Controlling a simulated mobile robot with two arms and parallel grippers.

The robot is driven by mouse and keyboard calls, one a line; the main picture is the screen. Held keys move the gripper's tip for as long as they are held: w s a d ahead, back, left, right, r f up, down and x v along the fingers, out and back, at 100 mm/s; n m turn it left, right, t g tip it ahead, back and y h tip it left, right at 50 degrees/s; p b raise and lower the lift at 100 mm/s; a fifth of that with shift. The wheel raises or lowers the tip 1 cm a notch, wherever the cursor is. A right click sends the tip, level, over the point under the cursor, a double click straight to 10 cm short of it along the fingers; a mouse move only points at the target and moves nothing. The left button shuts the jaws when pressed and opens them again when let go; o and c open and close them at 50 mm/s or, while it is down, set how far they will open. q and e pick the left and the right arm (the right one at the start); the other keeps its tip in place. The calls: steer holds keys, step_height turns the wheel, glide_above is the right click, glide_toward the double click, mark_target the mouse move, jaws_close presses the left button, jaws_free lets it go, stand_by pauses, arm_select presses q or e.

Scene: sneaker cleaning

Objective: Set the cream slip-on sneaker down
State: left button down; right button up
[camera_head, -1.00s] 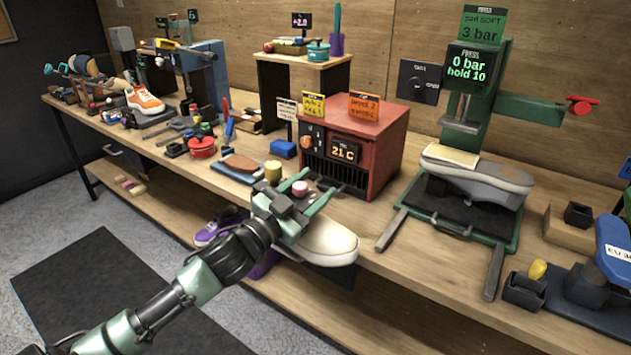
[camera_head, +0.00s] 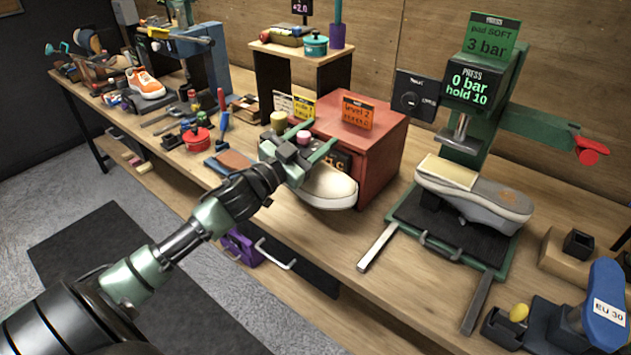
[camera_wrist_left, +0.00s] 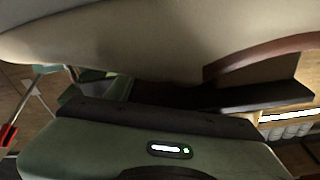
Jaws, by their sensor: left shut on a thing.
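The cream slip-on sneaker (camera_head: 329,188) is in my left gripper (camera_head: 302,158), in front of the red heater box on the workbench in the head view. Its pale toe points right, and the gripper covers its rear part. The sneaker also fills the top of the left wrist view (camera_wrist_left: 150,40), close against the jaws. My left gripper is shut on it. Whether its sole touches the bench top cannot be told. My right gripper is not in view.
The red box (camera_head: 385,170) stands just behind the sneaker. A green press (camera_head: 470,190) with a grey shoe (camera_head: 480,195) on its pad is to the right. Bare bench top (camera_head: 330,235) lies in front. An orange sneaker (camera_head: 145,82) and several tools crowd the left.

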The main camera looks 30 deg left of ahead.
arm_select(q)
step_height(320, 180, down, 12)
steer(key=shift+w+d+b, duration=0.1)
steer(key=shift+w+b, duration=0.05)
steer(key=shift+b, duration=0.15)
steer(key=shift+f, duration=0.1)
steer(key=c, duration=0.5)
jaws_free()
steer(key=shift+f, duration=0.1)
steer(key=shift+r, duration=0.2)
steer(key=shift+s+a+f+b, duration=0.25)
steer(key=shift+s+f+b, duration=0.05)
steer(key=shift+s, duration=1.7)
steer(key=shift+s+a+f+b, duration=0.25)
steer(key=shift+s+a+f, duration=0.05)
steer(key=shift+s, duration=1.7)
steer(key=shift+s+a+f+b, duration=0.25)
steer(key=shift+s+f+b, duration=0.05)
steer(key=shift+s, duration=1.7)
